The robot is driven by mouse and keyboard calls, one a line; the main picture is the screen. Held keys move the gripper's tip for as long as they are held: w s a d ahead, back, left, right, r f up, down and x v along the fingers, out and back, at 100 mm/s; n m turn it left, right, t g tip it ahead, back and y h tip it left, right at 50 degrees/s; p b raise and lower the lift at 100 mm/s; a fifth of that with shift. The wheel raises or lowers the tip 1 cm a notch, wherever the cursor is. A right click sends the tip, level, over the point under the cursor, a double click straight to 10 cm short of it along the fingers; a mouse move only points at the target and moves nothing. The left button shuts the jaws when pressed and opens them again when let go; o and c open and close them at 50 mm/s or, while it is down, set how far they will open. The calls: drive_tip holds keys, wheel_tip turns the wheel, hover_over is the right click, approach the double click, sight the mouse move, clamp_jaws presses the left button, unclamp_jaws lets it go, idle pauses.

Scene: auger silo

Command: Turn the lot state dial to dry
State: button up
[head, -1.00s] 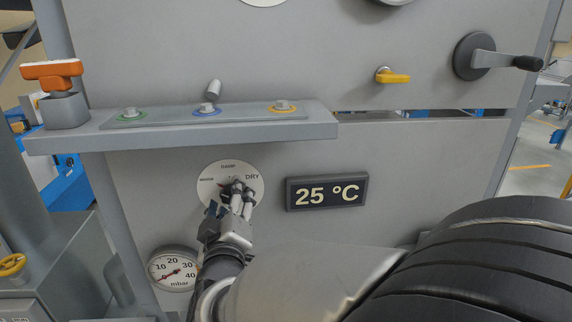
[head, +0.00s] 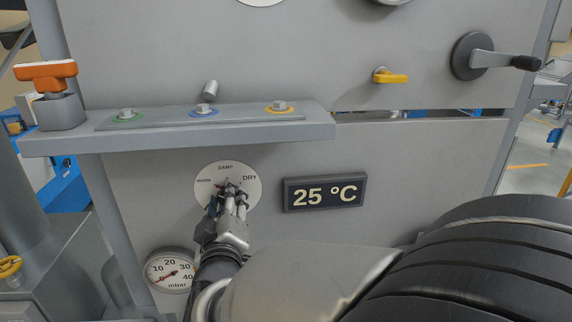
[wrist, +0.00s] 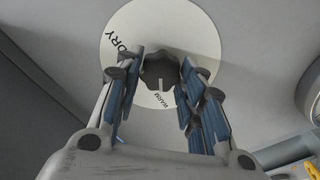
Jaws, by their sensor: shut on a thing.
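The lot state dial (head: 247,196) is a white disc on the grey panel with a dark knob at its centre; the knob (wrist: 158,72) shows clearly in the wrist view. DAMP is at the top of the disc, DRY at the right, and a small label at the left is hard to read. In the wrist view the knob's pale line points down toward that small label, away from DRY at upper left. My gripper (head: 232,188) reaches up from below and is shut on the knob, one finger on each side. In the wrist view my gripper (wrist: 162,77) hides part of the disc.
A 25 °C display (head: 325,193) is right of the dial, and a pressure gauge (head: 170,271) sits below left. A yellow lever (head: 393,77) and a black-handled crank (head: 497,59) are upper right.

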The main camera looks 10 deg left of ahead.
drive_tip(key=shift+c, duration=0.5)
drive_tip(key=shift+m+b, duration=0.35)
drive_tip(key=shift+m, duration=0.05)
drive_tip(key=m+b, duration=1.7)
drive_tip(key=m, duration=0.6)
drive_tip(key=shift+d, duration=0.15)
drive_tip(key=shift+m, duration=0.3)
drive_tip(key=o, duration=1.1)
drive_tip(key=shift+c, duration=0.2)
